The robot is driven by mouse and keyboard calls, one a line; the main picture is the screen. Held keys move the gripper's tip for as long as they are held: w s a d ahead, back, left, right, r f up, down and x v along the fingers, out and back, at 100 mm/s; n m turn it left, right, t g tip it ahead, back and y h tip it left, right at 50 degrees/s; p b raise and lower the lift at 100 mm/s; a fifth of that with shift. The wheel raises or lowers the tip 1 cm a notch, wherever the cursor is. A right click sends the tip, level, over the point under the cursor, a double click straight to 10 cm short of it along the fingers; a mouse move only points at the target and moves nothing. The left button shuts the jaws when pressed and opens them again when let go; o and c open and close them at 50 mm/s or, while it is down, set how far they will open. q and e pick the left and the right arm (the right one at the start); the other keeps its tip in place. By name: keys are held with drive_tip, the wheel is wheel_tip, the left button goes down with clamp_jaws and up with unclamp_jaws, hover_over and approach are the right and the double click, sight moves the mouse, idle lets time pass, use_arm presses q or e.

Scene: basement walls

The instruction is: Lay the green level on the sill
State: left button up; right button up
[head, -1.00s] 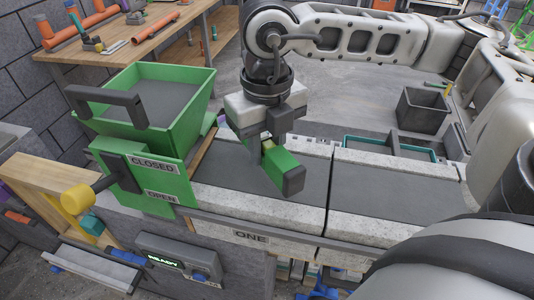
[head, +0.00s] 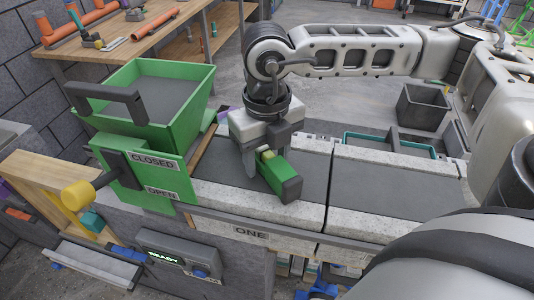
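The green level (head: 279,179) with dark end caps lies slanted on the dark top of the slab (head: 226,189) whose front is labelled ONE. It appears to rest on that surface, though its underside is hidden. My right gripper (head: 264,158) points down at the level's far end. Its fingers are spread, one to the left of the level and one to the right, partly behind it. A small yellowish part of the level shows between them. My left gripper is not in view. I cannot tell for certain which surface is the sill.
A green hopper (head: 195,120) with CLOSED and OPEN labels stands close left of the gripper. A second dark-topped slab (head: 390,185) lies to the right and is clear. A dark bin (head: 422,106) and a wooden workbench (head: 140,40) stand behind.

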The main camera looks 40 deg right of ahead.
sight(261, 162)
drive_tip(key=shift+r+p, duration=0.35)
drive_tip(key=shift+p, duration=0.35)
drive_tip(key=r+b, duration=0.1)
drive_tip(key=r, duration=0.1)
drive_tip(key=a+r+b, duration=0.1)
drive_tip(key=r, duration=0.2)
drive_tip(key=shift+w, duration=0.2)
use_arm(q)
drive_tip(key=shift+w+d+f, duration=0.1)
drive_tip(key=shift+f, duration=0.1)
use_arm(e)
wheel_tip(261, 162, up, 10)
drive_tip(key=shift+r, duration=0.2)
drive_tip(key=shift+s, duration=0.1)
